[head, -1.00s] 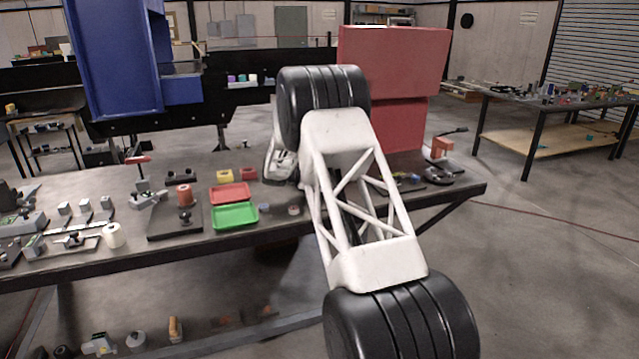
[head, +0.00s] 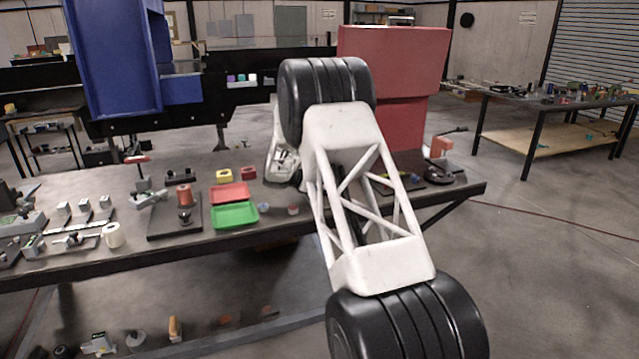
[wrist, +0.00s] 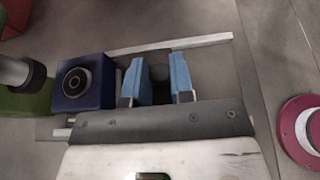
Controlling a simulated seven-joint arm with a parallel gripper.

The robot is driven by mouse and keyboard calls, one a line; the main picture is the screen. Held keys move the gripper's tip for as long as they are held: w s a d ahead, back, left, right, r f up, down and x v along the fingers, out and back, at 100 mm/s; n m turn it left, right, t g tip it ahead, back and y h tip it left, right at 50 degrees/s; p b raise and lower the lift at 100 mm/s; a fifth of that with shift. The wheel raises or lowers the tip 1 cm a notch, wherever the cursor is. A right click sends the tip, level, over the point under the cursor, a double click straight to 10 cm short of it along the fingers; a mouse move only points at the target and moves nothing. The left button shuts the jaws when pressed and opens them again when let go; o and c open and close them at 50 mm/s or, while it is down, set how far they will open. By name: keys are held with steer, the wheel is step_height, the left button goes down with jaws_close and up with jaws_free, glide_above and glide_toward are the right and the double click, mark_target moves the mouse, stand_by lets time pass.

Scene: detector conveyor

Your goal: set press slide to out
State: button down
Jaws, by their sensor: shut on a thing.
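In the wrist view my gripper (wrist: 158,82) has two blue fingertips around a dark round knob (wrist: 159,72), taken to be the handle of the press slide; the fingers are shut on it. A pale rail (wrist: 170,45) runs across just beyond the fingertips. A dark blue block (wrist: 70,99) with a round black part on top stands just left of the fingers. In the head view my arm hides the fingertips and the press slide. How far the slide is out cannot be told.
In the wrist view a green part with a dark cylinder (wrist: 14,72) is at the left edge and a red-rimmed round piece (wrist: 292,128) at the right. In the head view red (head: 230,192) and green (head: 234,215) trays lie on the bench left of my arm.

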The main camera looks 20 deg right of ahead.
steer(key=shift+s, duration=5.6)
steer(key=c, duration=1)
jaws_free()
steer(key=shift+s, duration=0.1)
steer(key=shift+v, duration=3.9)
